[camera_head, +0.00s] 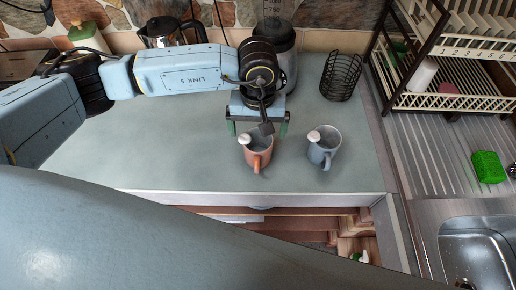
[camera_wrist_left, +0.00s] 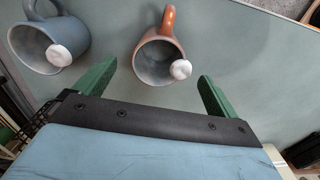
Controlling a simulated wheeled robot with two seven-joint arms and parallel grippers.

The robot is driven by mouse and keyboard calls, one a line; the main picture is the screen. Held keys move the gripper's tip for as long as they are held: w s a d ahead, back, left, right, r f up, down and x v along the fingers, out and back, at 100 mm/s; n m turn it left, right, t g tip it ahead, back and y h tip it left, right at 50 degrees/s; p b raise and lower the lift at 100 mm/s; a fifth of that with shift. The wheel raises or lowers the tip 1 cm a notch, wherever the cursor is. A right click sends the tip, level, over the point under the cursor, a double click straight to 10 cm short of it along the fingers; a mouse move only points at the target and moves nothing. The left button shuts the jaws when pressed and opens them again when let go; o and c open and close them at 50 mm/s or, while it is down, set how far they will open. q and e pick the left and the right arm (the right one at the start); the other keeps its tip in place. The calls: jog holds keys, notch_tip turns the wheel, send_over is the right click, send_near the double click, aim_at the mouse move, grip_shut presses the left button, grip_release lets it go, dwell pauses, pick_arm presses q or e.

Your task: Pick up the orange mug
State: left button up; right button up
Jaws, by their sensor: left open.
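The orange mug (camera_head: 258,156) stands on the grey counter, near its front edge, with its handle toward the front. A white round thing sits at its rim. In the left wrist view the orange mug (camera_wrist_left: 160,52) lies ahead of and between the two green fingers. My left gripper (camera_head: 259,130) is open and empty, just behind and above the mug. My right gripper is not in view.
A blue-grey mug (camera_head: 322,148) stands to the right of the orange one, also with a white round thing. A black wire basket (camera_head: 341,77), a dark canister (camera_head: 285,50) and a dish rack (camera_head: 455,103) stand farther back. The counter to the left is clear.

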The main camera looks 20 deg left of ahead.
aim_at(258, 145)
pick_arm(q)
notch_tip(258, 145, down, 7)
jog(key=shift+s+r+p, duration=0.1)
jog(key=shift+p, duration=0.8)
jog(key=shift+f, duration=0.3)
jog(key=shift+c, duration=0.5)
jog(key=shift+r, duration=0.1)
jog(key=c, duration=1.2)
